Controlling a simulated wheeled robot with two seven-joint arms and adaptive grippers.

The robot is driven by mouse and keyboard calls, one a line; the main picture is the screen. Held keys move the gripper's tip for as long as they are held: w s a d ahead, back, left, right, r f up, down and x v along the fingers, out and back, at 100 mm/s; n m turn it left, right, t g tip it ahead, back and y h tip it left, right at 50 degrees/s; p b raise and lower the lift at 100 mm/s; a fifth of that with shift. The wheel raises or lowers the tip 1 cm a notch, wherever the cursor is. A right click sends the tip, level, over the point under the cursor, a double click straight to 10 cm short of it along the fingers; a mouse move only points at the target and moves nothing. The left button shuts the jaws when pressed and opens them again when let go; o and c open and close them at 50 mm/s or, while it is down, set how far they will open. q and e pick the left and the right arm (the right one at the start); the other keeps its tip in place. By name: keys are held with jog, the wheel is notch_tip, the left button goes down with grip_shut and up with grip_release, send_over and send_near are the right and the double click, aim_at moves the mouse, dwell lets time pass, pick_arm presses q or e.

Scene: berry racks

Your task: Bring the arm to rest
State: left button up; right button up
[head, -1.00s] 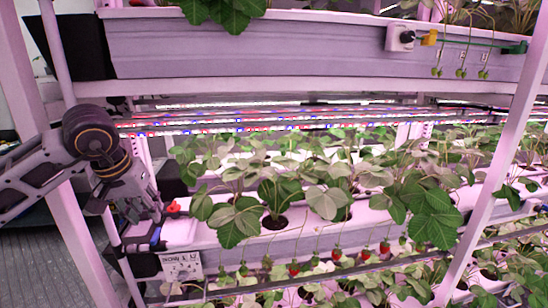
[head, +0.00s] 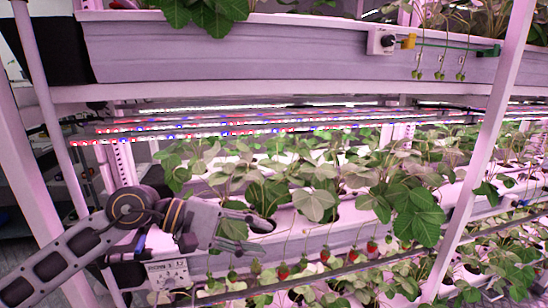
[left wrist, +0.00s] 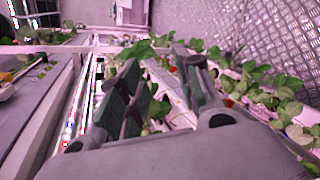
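My left arm reaches in from the left in the head view. Its gripper (head: 258,223) points right, in front of the planted trough (head: 300,240) and close to the leaves. In the left wrist view the two dark finger pads (left wrist: 160,88) stand apart, with leaves and part of the rack showing between them. Nothing is held. Whether a finger touches a leaf I cannot tell. My right gripper is not in view.
Ripe strawberries (head: 325,255) hang along the trough's front. A white labelled box (head: 168,274) sits below my left arm. A pink rack post (head: 489,150) slants down at the right. An upper trough (head: 250,50) and light strips (head: 200,128) are above.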

pick_arm(q)
jog(key=d+r+n+h, duration=0.4)
jog(key=r+n+h, duration=0.2)
jog(key=w+a+r+n+t+h, duration=0.1)
jog(key=w+a+r+n+t, duration=0.25)
jog(key=n+t, duration=0.95)
jog(key=w+a+f+n+t+y, duration=0.55)
jog(key=a+n+y, duration=0.35)
jog(key=n, duration=0.9)
jog(key=a+f+n+g+y, duration=0.2)
jog(key=a+f+n+y, duration=0.3)
jog(key=f+n, duration=0.45)
jog(key=a+f+n+g+y, duration=0.35)
jog(key=f+n+y, duration=0.4)
jog(key=f, duration=0.35)
jog(key=s+a+f+n+g+h, duration=0.1)
jog(key=s+f+n+g, duration=0.9)
jog(key=s+f, duration=1.2)
notch_tip(320, 180, down, 32)
jog(key=s+a+g, duration=0.1)
jog(key=a+g, duration=0.1)
jog(key=s+a+f, duration=0.4)
jog(key=s+f, duration=0.6)
jog(key=s+a+f+m+g, duration=0.1)
jog(key=s+a+f, duration=0.3)
jog(key=s+f, duration=0.6)
jog(key=shift+s+f, duration=0.2)
jog(key=shift+s, duration=0.6)
